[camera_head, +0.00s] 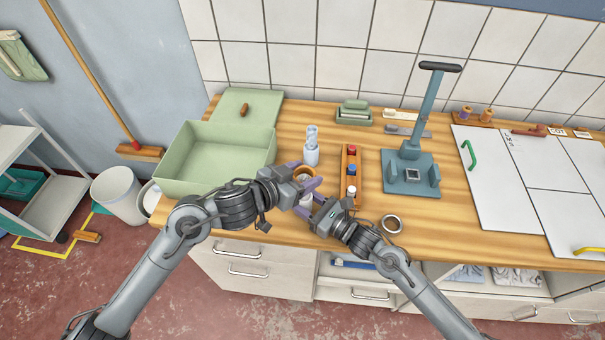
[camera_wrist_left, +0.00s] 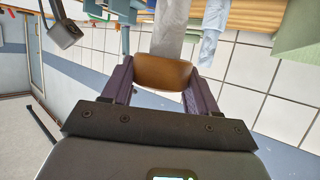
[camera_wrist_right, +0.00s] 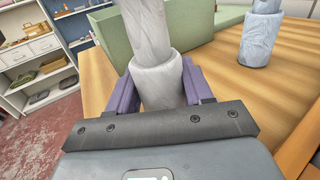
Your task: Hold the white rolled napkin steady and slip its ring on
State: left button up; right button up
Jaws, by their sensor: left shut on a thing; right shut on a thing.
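The white rolled napkin (camera_wrist_right: 158,82) stands upright between the fingers of my right gripper (camera_wrist_right: 160,90), which is shut on its wider lower part. It is mostly hidden behind my grippers in the head view (camera_head: 306,200). My left gripper (camera_wrist_left: 160,88) is shut on a brown ring (camera_wrist_left: 162,72). The ring also shows in the head view (camera_head: 304,171). In the left wrist view the napkin (camera_wrist_left: 170,32) appears just beyond the ring's edge. I cannot tell whether its tip is inside the ring. No ring shows on the napkin part seen in the right wrist view.
A green bin (camera_head: 175,187) is at the left. A wooden rack (camera_head: 358,190) with small coloured items and a blue press stand (camera_head: 412,187) are at the right.

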pick_arm(q)
jog(key=shift+f, duration=0.5)
jog(key=shift+f, duration=0.75)
jog(key=shift+f, duration=0.2)
jog(key=o, duration=1.4)
jog(key=shift+r, duration=5.6)
